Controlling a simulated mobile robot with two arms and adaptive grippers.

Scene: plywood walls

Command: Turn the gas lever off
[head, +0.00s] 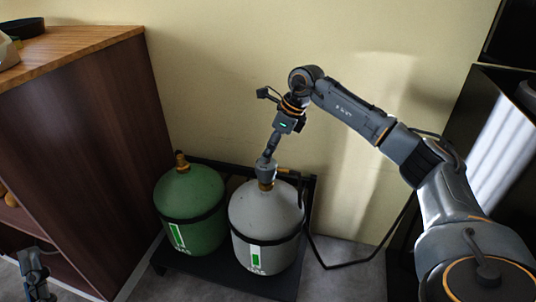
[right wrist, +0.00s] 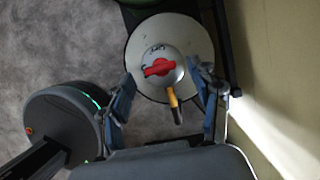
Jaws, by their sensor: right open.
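A red lever (right wrist: 158,67) sits on top of the grey gas bottle (head: 262,215), which also shows from above in the right wrist view (right wrist: 140,48). In the head view the lever is hidden behind my right gripper (head: 267,168). My right gripper (right wrist: 168,80) is open above the bottle top, with one finger on each side of the lever and nothing held. A yellow and black hose fitting (right wrist: 173,103) runs from the valve. Part of my left gripper (head: 36,276) shows at the lower left corner, away from the bottles; its jaws are unclear.
A green gas bottle (head: 188,208) stands left of the grey one on a black rack (head: 185,268). A wooden cabinet (head: 90,150) is at the left. A black hose (head: 345,264) runs to the right. The yellow wall (head: 215,75) is close behind.

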